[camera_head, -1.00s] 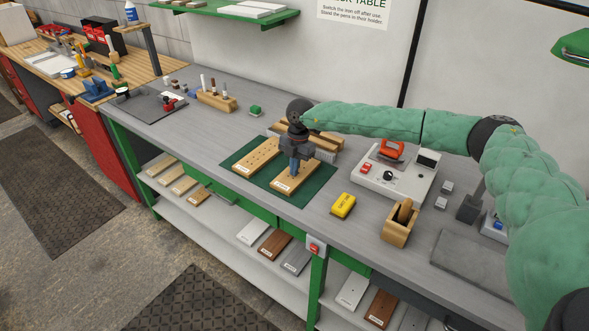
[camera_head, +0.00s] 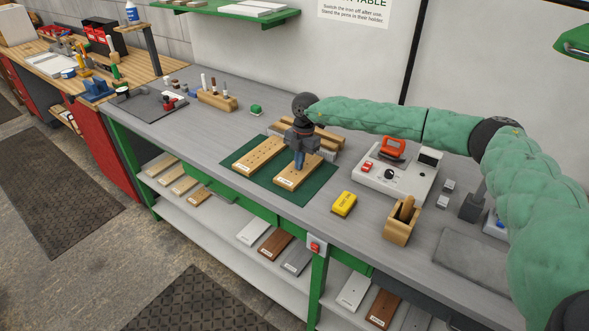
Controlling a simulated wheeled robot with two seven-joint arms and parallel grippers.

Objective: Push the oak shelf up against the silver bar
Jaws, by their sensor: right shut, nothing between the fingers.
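Two light oak boards lie on a dark green mat (camera_head: 316,190). The left board (camera_head: 258,155) has a row of small dark marks. The right board (camera_head: 290,178), with a white label at its near end, is partly hidden by my right gripper (camera_head: 299,165). I cannot tell from looks alone which is the oak shelf. My right gripper points down, shut and empty, its fingertips at the right board; contact is unclear. A greyish bar (camera_head: 327,154) shows behind the gripper, near that board's far end; any gap is hidden. My left gripper is out of view.
Wooden strips (camera_head: 325,134) lie behind the mat. A pen block (camera_head: 217,101) is at the left. The bench left of the mat is mostly clear.

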